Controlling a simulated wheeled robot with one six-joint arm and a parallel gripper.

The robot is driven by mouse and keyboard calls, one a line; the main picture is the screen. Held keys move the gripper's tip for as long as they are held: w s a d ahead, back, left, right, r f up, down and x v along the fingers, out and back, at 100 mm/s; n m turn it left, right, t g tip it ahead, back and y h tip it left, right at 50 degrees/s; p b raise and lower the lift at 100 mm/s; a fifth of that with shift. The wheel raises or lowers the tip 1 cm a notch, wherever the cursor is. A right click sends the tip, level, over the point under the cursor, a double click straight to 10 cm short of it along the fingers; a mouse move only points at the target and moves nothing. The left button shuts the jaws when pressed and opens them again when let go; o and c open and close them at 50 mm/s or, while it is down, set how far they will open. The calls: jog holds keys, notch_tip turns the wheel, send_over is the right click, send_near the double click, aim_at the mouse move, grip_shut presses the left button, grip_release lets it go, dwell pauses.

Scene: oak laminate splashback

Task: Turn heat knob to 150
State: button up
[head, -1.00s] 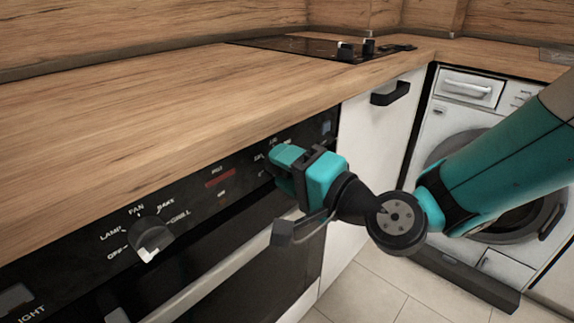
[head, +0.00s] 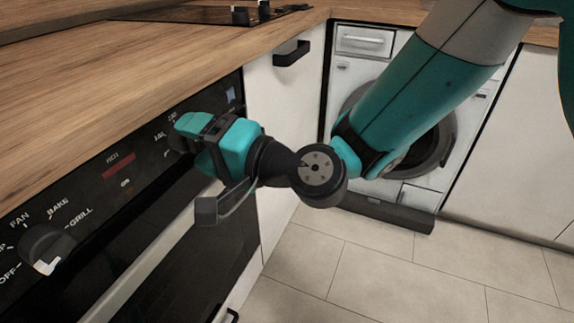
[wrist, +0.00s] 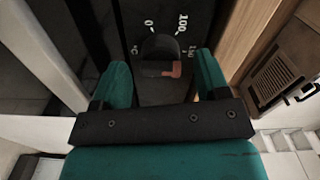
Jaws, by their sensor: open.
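The heat knob (wrist: 160,48) is a dark round knob on the black oven panel, with a red pointer mark on its near right edge in the wrist view. Printed numbers around it include 0 and 100, with a partly legible label at its right. My gripper (wrist: 161,62) is open, with one teal finger on each side of the knob; whether they touch it I cannot tell. In the head view my gripper (head: 190,132) is at the right end of the oven panel (head: 145,150) and hides most of the heat knob.
A second knob (head: 45,245), marked fan, bake and grill, is at the lower left. The oven handle (head: 155,260) runs below the panel. The wooden worktop (head: 120,75) overhangs above. A white cabinet (head: 280,130) and washing machine (head: 400,110) stand to the right. Floor tiles are clear.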

jog(key=b+v, duration=1.3)
jog(key=v, duration=0.3)
jog(key=s+d+f+n+g+h+p, duration=0.3)
jog(key=s+d+f+n+g+h, duration=0.15)
jog(key=f+n+h, duration=0.2)
jog(key=s+d+n+g+h+p, duration=0.2)
jog(key=s+d+n+h+p, duration=0.25)
jog(key=d, duration=0.45)
notch_tip(320, 180, up, 36)
jog(key=m+h+p, duration=0.1)
jog(key=m+p, duration=0.1)
jog(key=p, duration=3.3)
jog(key=shift+w+f, duration=0.2)
jog(key=shift+w, duration=0.1)
